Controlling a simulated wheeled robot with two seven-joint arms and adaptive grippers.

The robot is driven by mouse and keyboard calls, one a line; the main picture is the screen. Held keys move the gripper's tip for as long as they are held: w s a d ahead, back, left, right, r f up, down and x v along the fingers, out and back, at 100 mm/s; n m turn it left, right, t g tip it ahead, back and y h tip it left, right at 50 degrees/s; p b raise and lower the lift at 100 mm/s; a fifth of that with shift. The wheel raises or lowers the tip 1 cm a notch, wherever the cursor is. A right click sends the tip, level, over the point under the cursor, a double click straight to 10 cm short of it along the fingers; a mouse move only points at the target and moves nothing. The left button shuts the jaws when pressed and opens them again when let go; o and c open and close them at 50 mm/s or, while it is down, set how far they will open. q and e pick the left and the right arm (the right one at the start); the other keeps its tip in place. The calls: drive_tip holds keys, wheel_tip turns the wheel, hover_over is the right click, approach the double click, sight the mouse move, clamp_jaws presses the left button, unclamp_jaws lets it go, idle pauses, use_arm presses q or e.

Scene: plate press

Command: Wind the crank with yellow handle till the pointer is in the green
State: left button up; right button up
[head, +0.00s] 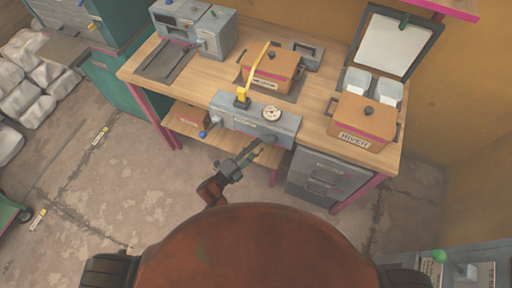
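A grey box-shaped machine (229,114) stands at the front edge of the wooden workbench. A long yellow handle (254,68) rises from a yellow block on its top and leans up to the right. A round pale dial (271,113) sits on the top to the right; its pointer and any green zone are too small to read. My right gripper is out of view.
An orange lidded box (272,68) stands behind the machine and another orange box (362,121) to its right. A grey device (213,31) is at the back left. Grey drawers (325,178) are under the bench. The floor left of the bench is mostly clear.

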use_arm(q)
drive_tip(key=shift+s+a, duration=0.2)
drive_tip(key=shift+s, duration=0.05)
drive_tip(key=v, duration=1.1)
drive_tip(key=shift+s+a, duration=0.15)
